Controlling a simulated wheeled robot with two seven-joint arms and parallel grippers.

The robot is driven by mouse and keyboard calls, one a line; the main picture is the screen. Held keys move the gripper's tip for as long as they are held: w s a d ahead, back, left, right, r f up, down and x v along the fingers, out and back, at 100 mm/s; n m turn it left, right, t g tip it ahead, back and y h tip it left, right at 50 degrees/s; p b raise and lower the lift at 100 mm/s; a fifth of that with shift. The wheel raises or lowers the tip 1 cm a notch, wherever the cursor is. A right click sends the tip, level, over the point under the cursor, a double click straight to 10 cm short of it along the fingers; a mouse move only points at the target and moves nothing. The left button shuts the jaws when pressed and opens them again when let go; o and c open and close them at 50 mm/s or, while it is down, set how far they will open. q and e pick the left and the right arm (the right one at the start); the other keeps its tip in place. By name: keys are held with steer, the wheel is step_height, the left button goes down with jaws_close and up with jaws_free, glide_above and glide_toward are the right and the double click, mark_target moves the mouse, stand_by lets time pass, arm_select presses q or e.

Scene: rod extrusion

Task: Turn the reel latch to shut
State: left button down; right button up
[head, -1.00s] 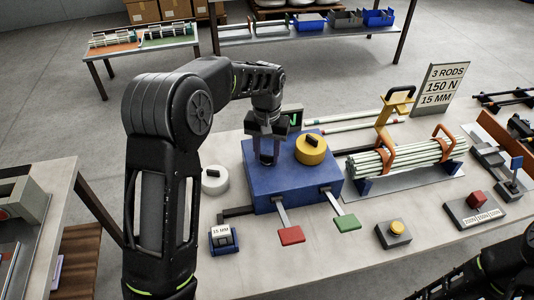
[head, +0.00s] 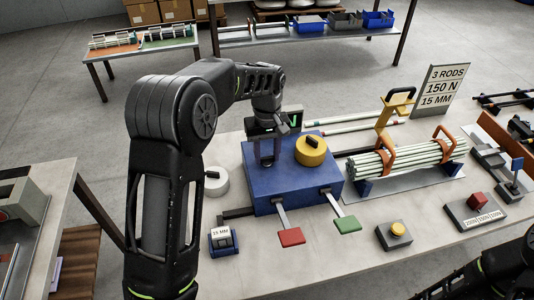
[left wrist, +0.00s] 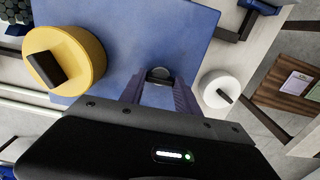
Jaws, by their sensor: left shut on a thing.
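My left gripper (head: 267,159) points down onto the left part of the blue box (head: 262,192). It is shut on a small dark knob (left wrist: 159,74), seen between the fingertips in the left wrist view and mostly hidden by the fingers in the head view. I take this knob to be the reel latch, though no label shows. A yellow round knob (head: 311,151) with a black grip bar stands on the box to its right. My right gripper is out of view; only part of that arm shows at the lower right.
A white round knob (head: 217,181) stands left of the box. Red (head: 291,237) and green (head: 347,223) levers stick out in front. A bundle of rods (head: 408,156) lies right. A small screen (head: 294,121) behind my gripper shows a green tick.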

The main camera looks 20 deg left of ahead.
mark_target(267, 157)
arm_select(q)
steer(key=c, duration=0.9)
jaws_free()
steer(key=shift+r, duration=0.1)
steer(key=shift+r+b, duration=0.55)
steer(key=shift+r, duration=3.3)
